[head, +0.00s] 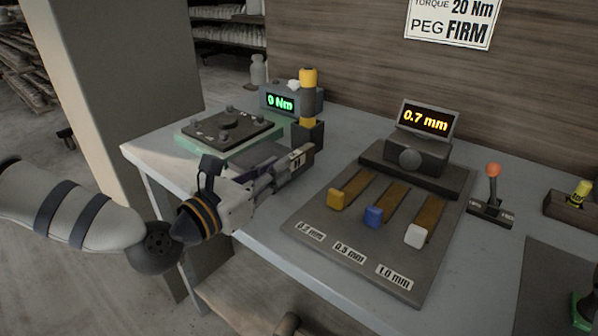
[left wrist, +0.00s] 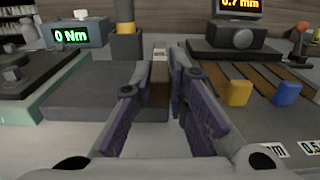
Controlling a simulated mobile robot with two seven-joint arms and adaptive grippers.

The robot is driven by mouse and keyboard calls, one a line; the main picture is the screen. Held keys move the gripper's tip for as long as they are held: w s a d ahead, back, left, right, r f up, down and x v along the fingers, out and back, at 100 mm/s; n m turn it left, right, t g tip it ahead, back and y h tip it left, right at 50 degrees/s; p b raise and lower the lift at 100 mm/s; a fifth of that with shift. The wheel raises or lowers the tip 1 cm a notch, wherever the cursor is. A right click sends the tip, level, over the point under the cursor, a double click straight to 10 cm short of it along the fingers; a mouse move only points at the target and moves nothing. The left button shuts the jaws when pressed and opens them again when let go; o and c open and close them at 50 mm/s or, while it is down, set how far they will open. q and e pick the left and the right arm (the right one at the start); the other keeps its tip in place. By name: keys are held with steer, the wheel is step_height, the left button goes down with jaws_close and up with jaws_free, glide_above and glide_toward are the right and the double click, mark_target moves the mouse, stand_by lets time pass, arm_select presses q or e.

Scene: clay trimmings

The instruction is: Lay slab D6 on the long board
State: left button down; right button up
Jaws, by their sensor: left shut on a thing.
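My left gripper (head: 290,168) reaches over the left part of the bench and is shut on a small narrow block. In the left wrist view this block (left wrist: 160,82) is brownish with a pale top and stands between the purple-padded fingers (left wrist: 160,95). The block's pale marked face (head: 298,158) shows at the fingertips in the head view, too small to read. I cannot tell whether it touches the dark plate below. No slab marked D6 and no long board can be made out in either view. My right gripper is not in view.
A green-edged plate fixture (head: 262,136) and a "0 Nm" display (head: 281,103) stand behind the gripper, beside a yellow-topped tool (head: 308,79). To the right lies a grey panel (head: 350,268) with yellow, blue and white sliders. Its display (head: 425,118) reads 0.7 mm. An orange-knobbed lever (head: 493,172) stands further right.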

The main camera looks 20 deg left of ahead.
arm_select(q)
steer(key=w, duration=0.1)
steer(key=w+d+f, duration=0.1)
steer(key=w, duration=0.1)
steer(key=w+f, duration=0.1)
steer(key=shift+w+d+f+b, duration=0.2)
steer(key=shift+d+f+b, duration=0.05)
steer(key=shift+d+b, duration=0.05)
steer(key=shift+r, duration=0.1)
steer(key=c, duration=2)
jaws_free()
steer(key=shift+f, duration=0.2)
steer(key=o, duration=0.4)
steer(key=shift+o, duration=0.2)
steer(key=shift+s+r, duration=0.1)
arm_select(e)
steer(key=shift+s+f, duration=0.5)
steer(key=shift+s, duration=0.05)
arm_select(q)
steer(key=shift+r, duration=0.1)
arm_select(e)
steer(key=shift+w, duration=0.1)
